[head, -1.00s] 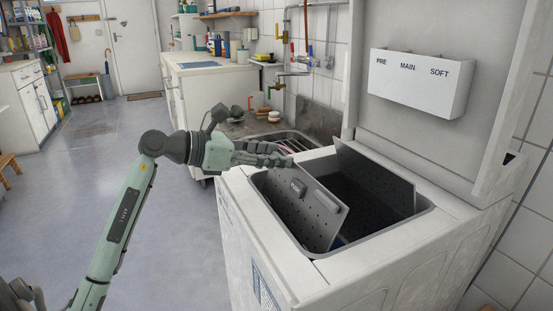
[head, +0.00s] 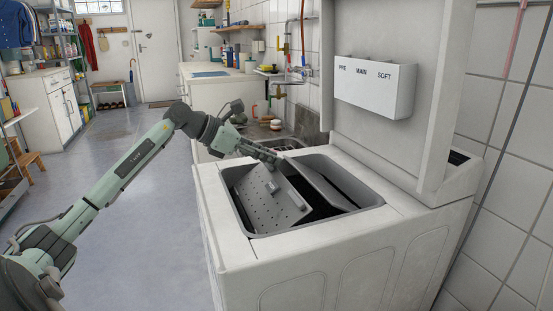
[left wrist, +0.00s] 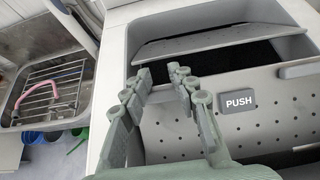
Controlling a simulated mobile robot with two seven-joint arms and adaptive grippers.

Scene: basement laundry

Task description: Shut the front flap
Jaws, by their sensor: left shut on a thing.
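The front flap (head: 263,203) is a grey perforated plate in the opening of the white top-loading washer (head: 300,237). It slopes, with its far edge raised. In the left wrist view the flap (left wrist: 285,112) carries a dark PUSH button (left wrist: 238,101). The back flap (head: 322,182) stands tilted behind it, with a dark gap between them. My left gripper (head: 274,161) is at the raised edge of the front flap, near its left corner. Its fingers (left wrist: 163,80) are shut on the flap, one to each side in the wrist view. My right gripper is not in view.
The washer's raised lid (head: 400,140) with its white dispenser (head: 374,88) stands behind the opening. A sink (left wrist: 50,90) with a wire rack lies beside the washer. The floor (head: 130,210) to the left is clear.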

